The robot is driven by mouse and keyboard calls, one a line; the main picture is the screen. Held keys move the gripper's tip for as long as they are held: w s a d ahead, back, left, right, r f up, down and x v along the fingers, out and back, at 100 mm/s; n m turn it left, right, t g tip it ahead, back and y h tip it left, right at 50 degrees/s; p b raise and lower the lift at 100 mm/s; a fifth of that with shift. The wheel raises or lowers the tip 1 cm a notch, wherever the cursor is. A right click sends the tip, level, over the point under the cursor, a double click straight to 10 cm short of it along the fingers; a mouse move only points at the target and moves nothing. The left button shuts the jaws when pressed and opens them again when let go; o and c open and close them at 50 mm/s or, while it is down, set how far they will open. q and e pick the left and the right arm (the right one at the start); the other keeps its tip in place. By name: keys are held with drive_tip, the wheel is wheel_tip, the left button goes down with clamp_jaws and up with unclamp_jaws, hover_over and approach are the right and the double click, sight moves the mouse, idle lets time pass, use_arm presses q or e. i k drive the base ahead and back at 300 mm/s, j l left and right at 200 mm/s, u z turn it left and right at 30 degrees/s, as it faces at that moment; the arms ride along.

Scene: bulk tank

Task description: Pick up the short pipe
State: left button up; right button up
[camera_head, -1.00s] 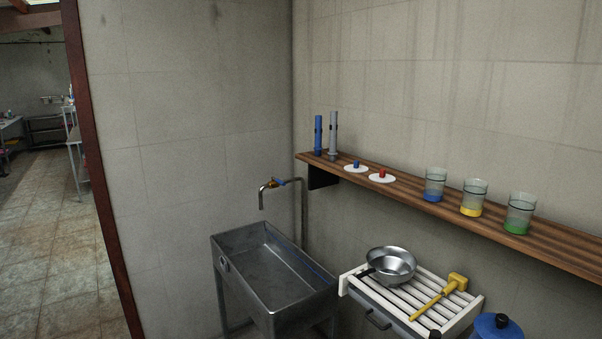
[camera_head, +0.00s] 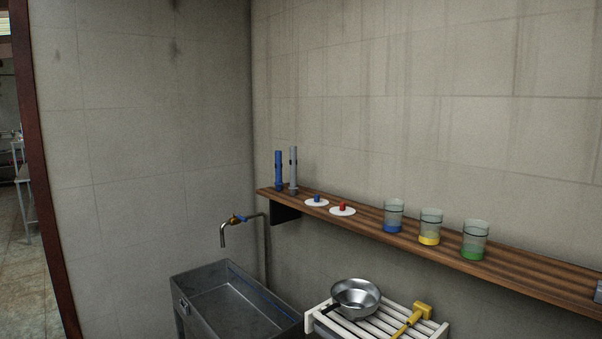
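Two upright pipes stand at the left end of the wooden wall shelf (camera_head: 430,246). The blue pipe (camera_head: 278,171) is on the left and looks slightly shorter. The grey pipe (camera_head: 293,170) is close beside it on the right and looks slightly taller. Each has a dark band near its upper part and a wider foot. Neither of my grippers shows in this view.
Right of the pipes, the shelf holds two white discs with a blue knob (camera_head: 317,199) and a red knob (camera_head: 342,208), then three glass jars (camera_head: 431,226).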

sight(278, 182)
drive_tip(key=j+z, duration=0.1)
drive_tip(key=z, duration=0.35)
drive_tip(key=i+j+z, duration=0.1)
drive_tip(key=z, duration=0.35)
drive_tip(key=j+z, duration=0.25)
drive_tip(key=z, duration=0.2)
drive_tip(key=j+z, duration=0.25)
drive_tip(key=j, duration=0.25)
drive_tip(key=j+z, duration=0.25)
drive_tip(key=j, duration=0.25)
drive_tip(key=k+j+z, duration=0.15)
drive_tip(key=j+z, duration=0.15)
drive_tip(key=j, duration=0.2)
drive_tip(key=k+j+z, duration=0.25)
drive_tip(key=j, duration=0.2)
drive_tip(key=k+j, duration=0.15)
drive_tip(key=j, duration=0.25)
drive_tip(key=k+j, duration=0.1)
drive_tip(key=j, duration=0.35)
drive_tip(key=k+j+z, duration=0.1)
drive_tip(key=j, duration=0.3)
drive_tip(key=k+j, duration=0.2)
drive_tip(key=j, duration=0.2)
drive_tip(key=k+j, duration=0.15)
drive_tip(key=j, duration=0.25)
drive_tip(key=k+j, duration=0.15)
drive_tip(key=j, duration=0.3)
drive_tip(key=z, duration=0.05)
